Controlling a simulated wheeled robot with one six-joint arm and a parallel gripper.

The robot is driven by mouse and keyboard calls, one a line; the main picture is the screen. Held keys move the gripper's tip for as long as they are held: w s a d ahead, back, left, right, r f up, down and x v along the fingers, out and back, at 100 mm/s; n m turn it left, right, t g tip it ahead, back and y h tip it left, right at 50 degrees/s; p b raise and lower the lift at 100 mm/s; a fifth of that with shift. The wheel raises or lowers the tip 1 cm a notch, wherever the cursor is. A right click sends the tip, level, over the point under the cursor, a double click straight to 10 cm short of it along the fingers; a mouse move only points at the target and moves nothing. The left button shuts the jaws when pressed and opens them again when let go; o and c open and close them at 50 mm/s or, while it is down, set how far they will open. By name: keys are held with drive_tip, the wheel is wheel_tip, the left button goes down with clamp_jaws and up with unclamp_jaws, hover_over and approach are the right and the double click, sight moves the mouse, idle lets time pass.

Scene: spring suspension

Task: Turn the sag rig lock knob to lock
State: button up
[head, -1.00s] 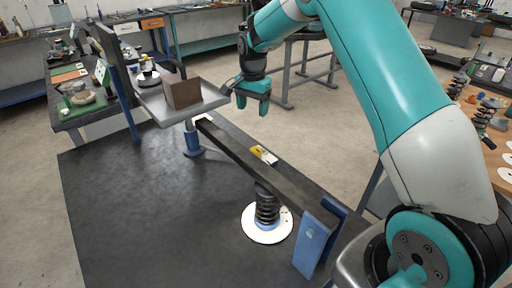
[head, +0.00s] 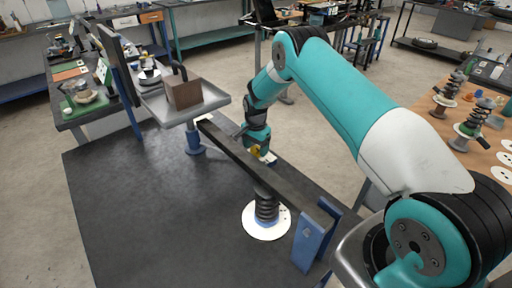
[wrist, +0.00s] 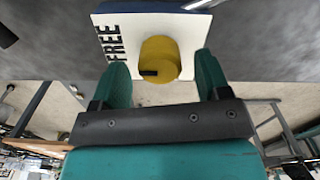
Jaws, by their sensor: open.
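The lock knob is yellow (wrist: 158,58) and sits on a white label plate (wrist: 188,24) that reads "FREE" on its left side in the wrist view. My gripper (wrist: 165,72) is open, with one teal finger on each side of the knob. I cannot tell whether the fingers touch it. In the head view my gripper (head: 259,155) is at the dark beam (head: 232,150), over the yellow knob, which is mostly hidden there. The beam rests above a black coil spring (head: 266,203) on a white disc.
A grey tray (head: 215,105) with a brown block (head: 184,93) hangs at the beam's far end. Blue supports (head: 308,240) stand at both ends. The dark table top (head: 130,220) is clear at left. A wooden table (head: 470,150) with springs stands at right.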

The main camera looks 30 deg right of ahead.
drive_tip(key=shift+f, duration=0.8)
drive_tip(key=c, duration=0.9)
